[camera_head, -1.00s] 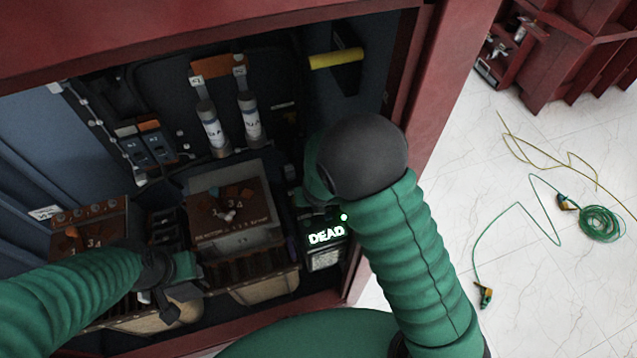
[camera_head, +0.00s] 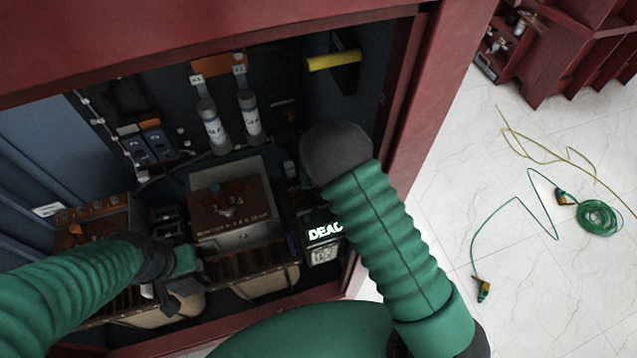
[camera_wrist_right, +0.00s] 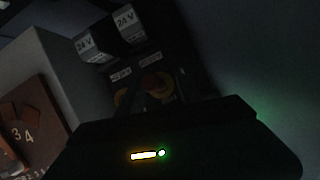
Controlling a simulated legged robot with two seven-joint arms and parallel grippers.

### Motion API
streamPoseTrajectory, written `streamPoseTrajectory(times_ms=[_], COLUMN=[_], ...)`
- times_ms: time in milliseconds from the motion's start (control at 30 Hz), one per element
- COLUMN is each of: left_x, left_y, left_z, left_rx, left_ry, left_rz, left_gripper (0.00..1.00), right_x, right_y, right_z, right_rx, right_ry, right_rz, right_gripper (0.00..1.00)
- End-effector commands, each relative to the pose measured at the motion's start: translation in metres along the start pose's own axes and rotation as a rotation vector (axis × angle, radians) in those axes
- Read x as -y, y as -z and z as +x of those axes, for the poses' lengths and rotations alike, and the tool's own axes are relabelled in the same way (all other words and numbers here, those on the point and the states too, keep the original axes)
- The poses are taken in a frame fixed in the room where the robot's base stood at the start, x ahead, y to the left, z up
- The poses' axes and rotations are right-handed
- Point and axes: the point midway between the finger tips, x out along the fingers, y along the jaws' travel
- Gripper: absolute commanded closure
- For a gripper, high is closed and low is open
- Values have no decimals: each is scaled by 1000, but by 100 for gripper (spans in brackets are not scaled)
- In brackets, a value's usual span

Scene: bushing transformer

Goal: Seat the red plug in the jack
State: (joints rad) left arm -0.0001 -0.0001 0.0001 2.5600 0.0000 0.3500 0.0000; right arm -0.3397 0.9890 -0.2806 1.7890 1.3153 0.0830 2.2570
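No red plug can be made out for certain. In the right wrist view, round orange-and-yellow fittings (camera_wrist_right: 155,84) sit in shadow below two small labels; I cannot tell whether one is the plug or the jack. My right wrist (camera_head: 337,150) is at the right side of the open cabinet in the head view and hides its gripper. A dark bar with a lit yellow-green indicator (camera_wrist_right: 147,155) fills the lower wrist view, and the right fingers cannot be made out. My left gripper (camera_head: 170,285) is at the lower left, in front of the terminal boxes, its fingers unclear.
Two blocks marked 24 V (camera_wrist_right: 125,22) stand above the fittings. A brown-topped terminal box (camera_head: 235,212) is mid-cabinet. A lit display (camera_head: 324,232) is partly covered by my right arm. A yellow handle (camera_head: 333,61) is upper right. Green cable (camera_head: 598,218) lies on the floor outside.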

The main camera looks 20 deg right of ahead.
Motion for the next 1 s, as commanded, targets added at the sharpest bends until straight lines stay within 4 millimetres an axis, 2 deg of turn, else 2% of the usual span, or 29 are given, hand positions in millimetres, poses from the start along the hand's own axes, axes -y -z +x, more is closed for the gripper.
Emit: streamPoseTrajectory(times_ms=[333,467,600,733,833,1000], left_x=[0,0,0,0,0,0], left_y=[1,3,6,9,11,11], left_z=[-3,-12,-27,-40,-45,-46], left_rx=[0,0,0,0,0,0], left_ry=[0,0,0,0,0,0], left_rz=[0,0,0,0,0,0], left_gripper=[60,60,60,60,60,60], right_x=[-2,-2,-2,-2,-2,-1], right_y=[-2,-4,-5,-4,-3,-2], right_z=[-9,-35,-75,-105,-118,-123], right_rx=[5,7,8,7,7,5], right_ry=[-1,-2,-3,-3,-3,-1], right_rz=[0,-1,-1,-2,-2,-1], right_gripper=[57,57,57,57,57,57])
